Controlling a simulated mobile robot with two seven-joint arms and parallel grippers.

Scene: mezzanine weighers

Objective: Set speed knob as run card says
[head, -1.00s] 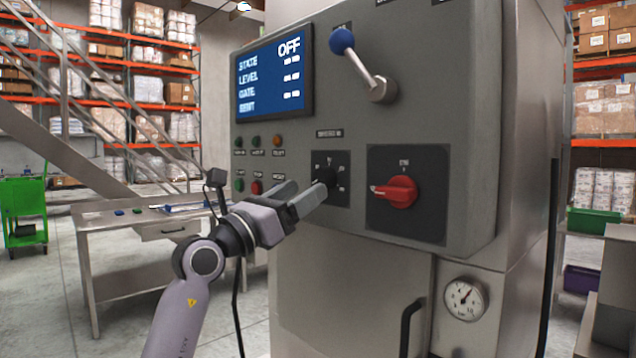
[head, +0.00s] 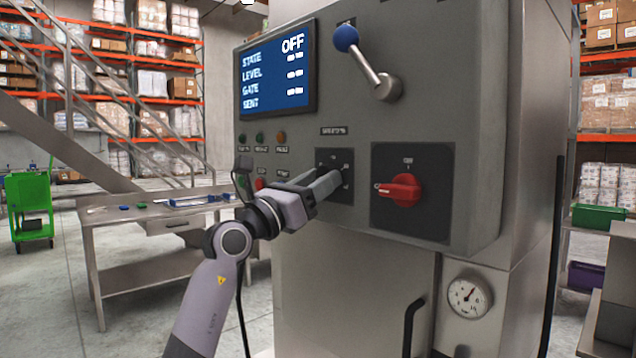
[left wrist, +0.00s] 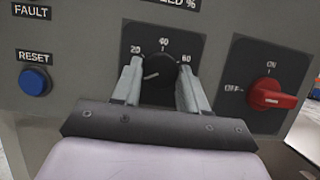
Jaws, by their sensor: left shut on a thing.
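The black speed knob (left wrist: 160,76) sits on a dark plate marked 20, 40 and 60 in the left wrist view. A short pale mark on the knob points to its lower left, below the 20. My left gripper (left wrist: 160,68) is shut on the knob, one finger on each side. In the head view my left gripper (head: 328,180) reaches the knob plate (head: 346,163), and its fingers hide most of the knob. I cannot make out a run card. My right gripper is not in view.
The red switch (head: 404,190) right of the knob points to OFF. A blue-balled lever (head: 347,40) and a screen (head: 278,75) reading OFF are above. The blue reset button (left wrist: 34,82) is left of the knob. A steel table (head: 150,215) stands at left.

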